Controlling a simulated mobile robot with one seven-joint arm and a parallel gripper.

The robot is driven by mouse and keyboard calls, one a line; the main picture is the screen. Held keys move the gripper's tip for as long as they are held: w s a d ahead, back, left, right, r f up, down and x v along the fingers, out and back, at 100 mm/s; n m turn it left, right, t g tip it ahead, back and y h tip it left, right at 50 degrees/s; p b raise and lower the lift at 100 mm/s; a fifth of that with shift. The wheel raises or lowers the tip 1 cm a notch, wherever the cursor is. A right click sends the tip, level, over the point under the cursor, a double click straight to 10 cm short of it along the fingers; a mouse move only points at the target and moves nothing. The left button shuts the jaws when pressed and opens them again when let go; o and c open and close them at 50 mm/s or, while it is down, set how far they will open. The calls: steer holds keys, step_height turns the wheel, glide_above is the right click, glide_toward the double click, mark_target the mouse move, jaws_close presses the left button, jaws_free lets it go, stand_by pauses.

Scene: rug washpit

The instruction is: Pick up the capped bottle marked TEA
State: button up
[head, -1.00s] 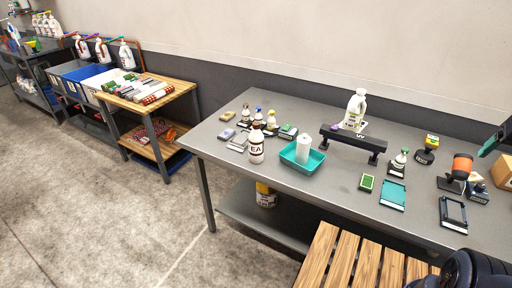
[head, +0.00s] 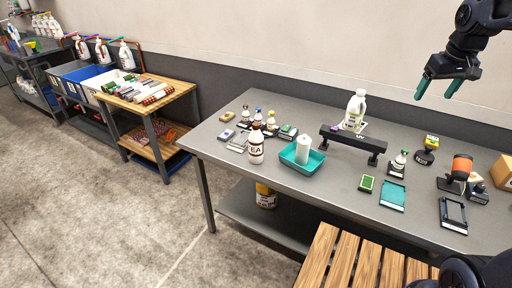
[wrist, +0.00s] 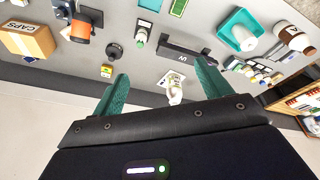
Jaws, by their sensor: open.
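The bottle marked with letters reading "EA" (head: 256,147) is white with a dark brown cap. It stands upright on the grey table near its front left edge, just left of a teal tray. In the wrist view the bottle (wrist: 293,37) shows at the upper right. My gripper (head: 440,91) is open and empty, raised above the right back part of the table, far from the bottle. In the wrist view its teal fingers (wrist: 160,92) stand wide apart with nothing held between them.
The teal tray (head: 289,158) holds a white cylinder (head: 303,148). A black raised stand (head: 353,143) is mid-table, with a white jug (head: 356,108) behind it. Small bottles (head: 270,121) and blocks crowd behind the bottle. A slatted wooden surface (head: 345,262) lies in front.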

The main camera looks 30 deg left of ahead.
steer(key=w+a+f+n, duration=0.1)
steer(key=w+a+n, duration=0.25)
steer(key=a, duration=0.95)
steer(key=n+g, duration=0.3)
steer(key=n, duration=0.5)
glide_above(256, 124)
steer(key=shift+h, duration=0.4)
step_height(256, 124, down, 16)
steer(key=shift+a+f, duration=0.1)
steer(key=shift+a, duration=0.05)
step_height(256, 124, down, 5)
steer(key=shift+f, duration=0.15)
steer(key=shift+d+f, duration=0.2)
steer(key=shift+f, duration=2.55)
steer(key=shift+r, duration=0.1)
jaws_close()
steer(key=shift+r, duration=0.1)
